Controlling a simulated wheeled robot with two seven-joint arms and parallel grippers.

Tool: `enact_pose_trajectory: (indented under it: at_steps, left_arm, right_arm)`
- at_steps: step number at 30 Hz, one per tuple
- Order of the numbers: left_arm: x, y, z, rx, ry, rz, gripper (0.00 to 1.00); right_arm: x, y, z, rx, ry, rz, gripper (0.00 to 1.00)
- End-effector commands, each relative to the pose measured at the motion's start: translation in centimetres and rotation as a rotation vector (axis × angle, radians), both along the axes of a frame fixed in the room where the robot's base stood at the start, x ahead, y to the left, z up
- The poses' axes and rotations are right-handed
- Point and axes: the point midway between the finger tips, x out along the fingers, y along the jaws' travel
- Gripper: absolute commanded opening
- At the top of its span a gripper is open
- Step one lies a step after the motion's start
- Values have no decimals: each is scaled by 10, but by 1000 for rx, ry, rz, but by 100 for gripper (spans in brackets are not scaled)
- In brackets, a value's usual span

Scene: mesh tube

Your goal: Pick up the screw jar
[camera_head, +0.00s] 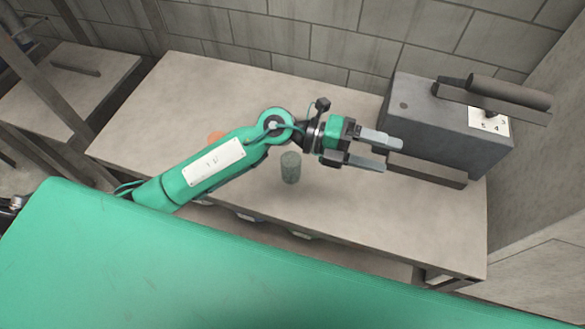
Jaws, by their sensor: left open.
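A small grey-green cylinder (291,168), which looks like the screw jar, stands upright on the table (400,225). My left gripper (393,155) is above the table to the right of the jar, with its fingers pointing right. Its two fingers are apart and nothing shows between them. The gripper does not touch the jar. The jar's top is near the lower edge of my left wrist. My right gripper is not in view.
A grey box-shaped machine (440,125) with a dark lever and a numbered label stands at the table's right end, close to my left fingertips. An orange round thing (215,137) is partly hidden behind my left arm. The table's front right is clear.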

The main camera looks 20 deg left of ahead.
Motion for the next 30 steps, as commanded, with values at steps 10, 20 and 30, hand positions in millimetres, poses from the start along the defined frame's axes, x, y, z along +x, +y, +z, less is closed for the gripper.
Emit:
enact_pose_trajectory:
  at_steps: [10,20,30]
  left_arm:
    - [20,87,-111,916,-194,-243,74]
    - [63,192,-123,1485,-186,-184,74]
    - [64,199,-168,1525,-177,-179,74]
  right_arm:
    - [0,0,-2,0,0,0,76]
    - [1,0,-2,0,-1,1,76]
    - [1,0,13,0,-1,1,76]
